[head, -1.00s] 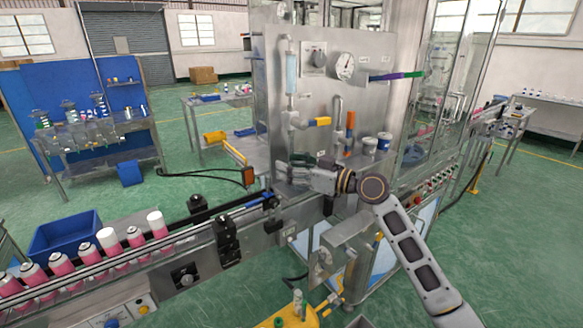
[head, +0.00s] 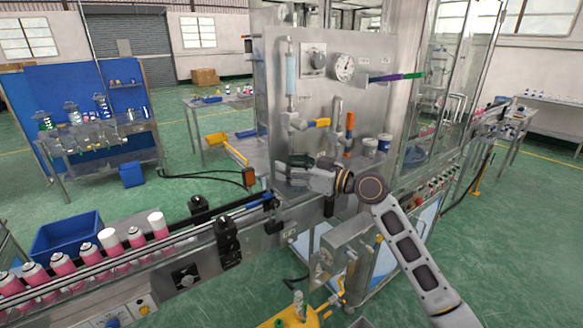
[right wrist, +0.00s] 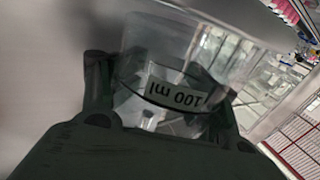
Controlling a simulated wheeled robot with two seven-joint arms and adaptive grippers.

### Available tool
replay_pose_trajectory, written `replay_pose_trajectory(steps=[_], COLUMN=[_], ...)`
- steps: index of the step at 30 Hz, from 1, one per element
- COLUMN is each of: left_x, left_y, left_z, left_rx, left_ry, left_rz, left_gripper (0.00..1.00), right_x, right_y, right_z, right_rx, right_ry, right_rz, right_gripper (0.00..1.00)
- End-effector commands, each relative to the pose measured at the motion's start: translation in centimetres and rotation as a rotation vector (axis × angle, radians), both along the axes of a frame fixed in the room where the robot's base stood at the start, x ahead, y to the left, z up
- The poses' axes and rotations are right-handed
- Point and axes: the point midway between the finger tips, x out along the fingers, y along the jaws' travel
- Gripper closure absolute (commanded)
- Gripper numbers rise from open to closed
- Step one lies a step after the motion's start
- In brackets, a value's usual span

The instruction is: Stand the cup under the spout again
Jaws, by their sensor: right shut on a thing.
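My right gripper (head: 282,165) is in front of the steel machine panel, below the valve with the yellow handle (head: 316,122) and its bent spout (head: 297,122). In the right wrist view its dark fingers are shut on a clear cup (right wrist: 165,65) with a label reading "100 ml", upside down in that picture. The cup is close to a pale metal surface. In the head view the cup is too small and covered to make out, so I cannot tell whether it touches anything beneath. My left gripper is out of view.
A second valve with an orange handle (head: 349,121) and two small tubs (head: 370,147) are to the right of my gripper. A conveyor (head: 165,258) with pink and white cans is at the lower left. A blue crate (head: 66,236) stands behind it.

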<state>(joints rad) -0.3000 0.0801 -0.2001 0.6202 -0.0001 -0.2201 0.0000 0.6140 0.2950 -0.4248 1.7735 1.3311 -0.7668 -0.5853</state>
Motion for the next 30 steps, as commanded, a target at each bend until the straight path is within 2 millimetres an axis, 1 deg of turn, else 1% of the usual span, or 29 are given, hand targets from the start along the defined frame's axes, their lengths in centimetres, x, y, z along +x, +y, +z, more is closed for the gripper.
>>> replay_pose_trajectory(steps=[1, 13, 30], left_x=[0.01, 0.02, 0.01], left_y=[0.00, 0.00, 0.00], left_z=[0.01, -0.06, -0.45], left_rx=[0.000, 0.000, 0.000], left_ry=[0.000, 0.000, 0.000], left_rz=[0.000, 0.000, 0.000], left_gripper=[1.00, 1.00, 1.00], right_x=[-0.15, -0.16, -0.03], right_y=[0.36, 0.52, 1.30], right_z=[0.21, 0.29, 0.42], right_rx=[0.004, 0.005, 0.006], right_ry=[-0.003, -0.004, -0.006], right_rz=[0.005, 0.006, 0.009], right_gripper=[1.00, 1.00, 1.00])
